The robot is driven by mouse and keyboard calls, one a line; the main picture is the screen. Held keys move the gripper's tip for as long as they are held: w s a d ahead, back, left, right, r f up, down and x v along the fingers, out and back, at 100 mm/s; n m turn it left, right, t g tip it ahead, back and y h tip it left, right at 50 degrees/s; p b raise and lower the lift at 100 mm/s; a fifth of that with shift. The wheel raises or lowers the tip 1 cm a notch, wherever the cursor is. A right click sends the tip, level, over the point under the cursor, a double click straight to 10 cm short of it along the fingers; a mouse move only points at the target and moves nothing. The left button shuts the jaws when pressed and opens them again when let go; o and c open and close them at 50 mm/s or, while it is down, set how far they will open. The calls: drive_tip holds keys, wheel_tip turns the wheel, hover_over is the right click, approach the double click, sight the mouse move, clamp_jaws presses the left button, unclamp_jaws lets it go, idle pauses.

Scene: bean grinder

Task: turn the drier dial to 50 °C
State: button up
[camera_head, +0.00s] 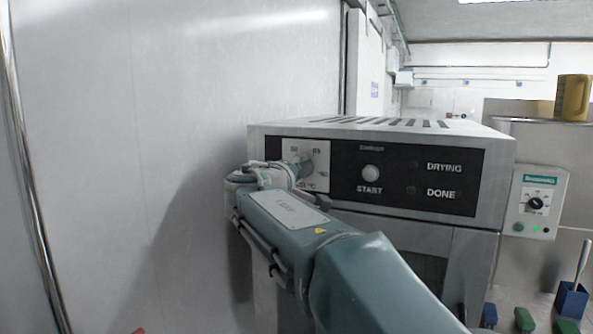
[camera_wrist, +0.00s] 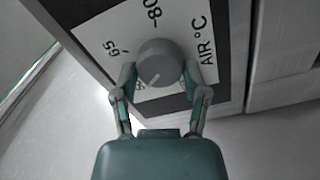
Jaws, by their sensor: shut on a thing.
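The drier dial is a round grey knob on a white scale plate, seen in the wrist view (camera_wrist: 160,58) and small in the head view (camera_head: 307,163). The plate (camera_wrist: 92,32) reads 65, 80 and AIR °C; another label just below the knob is mostly hidden. A short light mark on the knob's face points down and slightly left in the wrist view, towards that hidden label. My gripper (camera_wrist: 160,75) is shut on the knob, one fingertip on each side. In the head view my gripper (camera_head: 298,170) partly covers the dial.
The drier (camera_head: 478,142) has a black panel with a START button (camera_head: 370,173) and DRYING and DONE lamps right of the dial. A white wall (camera_head: 150,120) stands close on the left.

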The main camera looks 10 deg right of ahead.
drive_tip(key=shift+w+d+f, duration=0.1)
drive_tip(key=shift+f, duration=0.3)
drive_tip(key=o, duration=1.1)
drive_tip(key=shift+d+r, duration=0.1)
drive_tip(key=shift+o, duration=0.2)
drive_tip(key=shift+r, duration=0.1)
drive_tip(key=v, duration=1.2)
